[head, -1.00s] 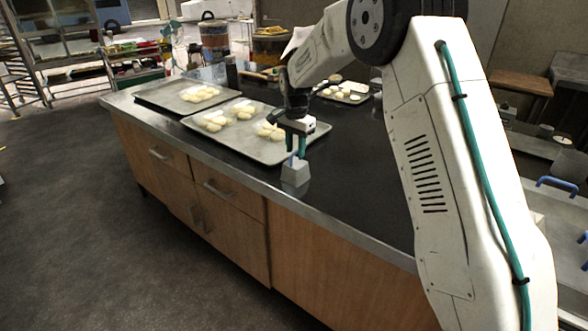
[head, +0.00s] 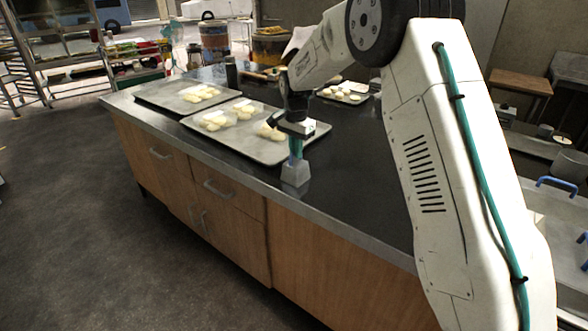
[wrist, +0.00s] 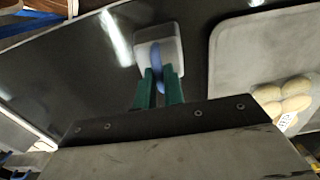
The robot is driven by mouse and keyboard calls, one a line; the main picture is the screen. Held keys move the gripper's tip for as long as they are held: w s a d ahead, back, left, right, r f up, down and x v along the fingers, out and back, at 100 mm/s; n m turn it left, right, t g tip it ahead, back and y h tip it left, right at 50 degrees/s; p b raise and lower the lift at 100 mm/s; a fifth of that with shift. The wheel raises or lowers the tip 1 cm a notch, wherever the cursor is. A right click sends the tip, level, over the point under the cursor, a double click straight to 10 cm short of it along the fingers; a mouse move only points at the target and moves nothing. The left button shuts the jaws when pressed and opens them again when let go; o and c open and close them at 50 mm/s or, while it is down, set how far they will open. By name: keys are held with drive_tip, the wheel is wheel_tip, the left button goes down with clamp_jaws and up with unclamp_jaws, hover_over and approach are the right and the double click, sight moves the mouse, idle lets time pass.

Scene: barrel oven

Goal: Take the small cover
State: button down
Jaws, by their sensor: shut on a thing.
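The small cover (head: 295,173) is a pale grey, box-like piece with sloping sides and a blue handle on top. It stands on the black countertop (head: 345,190) near its front edge, just in front of a baking tray. My gripper (head: 296,153) is above it, pointing down, with its green fingers shut on the handle. In the wrist view the cover (wrist: 160,42) lies beyond the fingertips, and the blue handle (wrist: 156,62) sits between the green fingers (wrist: 158,85). I cannot tell whether the cover still touches the counter.
A tray (head: 262,150) with pale dough pieces lies right behind the cover. Another tray (head: 165,97) is farther left, and a smaller tray (head: 358,97) lies at the back. The counter to the right of the cover is clear. A rack (head: 60,55) stands at the far left.

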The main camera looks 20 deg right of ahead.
drive_tip(key=shift+r, duration=0.1)
wheel_tip(320, 180, up, 12)
idle(0.9)
